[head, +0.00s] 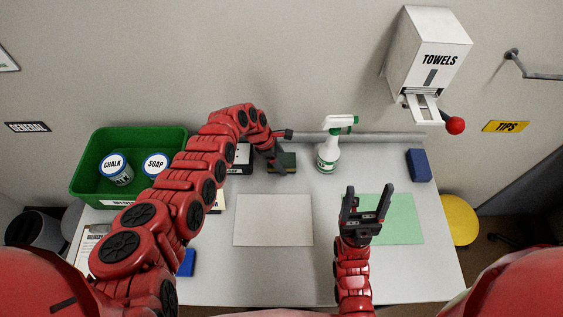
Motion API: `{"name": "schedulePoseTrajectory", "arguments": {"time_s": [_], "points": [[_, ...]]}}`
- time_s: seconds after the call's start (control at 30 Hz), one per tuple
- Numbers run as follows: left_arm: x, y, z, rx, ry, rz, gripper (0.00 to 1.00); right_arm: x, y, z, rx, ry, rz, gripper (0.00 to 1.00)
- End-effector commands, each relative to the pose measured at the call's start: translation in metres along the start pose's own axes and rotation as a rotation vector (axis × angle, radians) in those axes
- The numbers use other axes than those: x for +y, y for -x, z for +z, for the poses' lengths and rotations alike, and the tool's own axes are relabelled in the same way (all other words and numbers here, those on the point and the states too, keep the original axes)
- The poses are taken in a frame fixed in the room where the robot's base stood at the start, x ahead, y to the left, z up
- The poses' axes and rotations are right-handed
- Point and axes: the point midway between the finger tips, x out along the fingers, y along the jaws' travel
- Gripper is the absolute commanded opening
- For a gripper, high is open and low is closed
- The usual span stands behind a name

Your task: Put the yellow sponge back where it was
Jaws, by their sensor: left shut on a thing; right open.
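My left gripper (276,161) reaches over the back of the bench and is shut on a small dark olive block (288,161), close to the back rail. The gripper hides part of the block and its colour is hard to judge, so I cannot tell for sure that it is the yellow sponge. No other block that looks like a yellow sponge shows. I cannot tell whether the block touches the bench. My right gripper (367,203) is open and empty, fingers pointing away from me, above the left part of the green mat (405,222).
A white spray bottle (328,153) stands right of my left gripper. A blue block (418,165) is at the back right; another blue block (186,263) is at the front left. A green bin (132,142) holds labelled tins. The pale mat (273,220) is bare.

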Motion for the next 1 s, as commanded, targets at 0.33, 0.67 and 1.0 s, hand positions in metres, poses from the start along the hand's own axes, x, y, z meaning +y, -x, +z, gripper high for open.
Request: {"name": "schedulePoseTrajectory", "arguments": {"time_s": [0.33,0.67,1.0], "points": [[0.000,-0.002,-0.001,0.000,-0.002,-0.001,0.87,0.000,0.002,0.000,0.000,0.000,0.000,0.72],[0.000,-0.001,0.000,0.000,-0.002,-0.001,1.00,0.000,0.000,0.000,0.000,0.000,0.000,0.72],[-0.001,0.044,0.000,-0.003,0.005,0.004,1.00,0.001,-0.020,-0.003,0.000,0.000,0.000,0.72]]}}
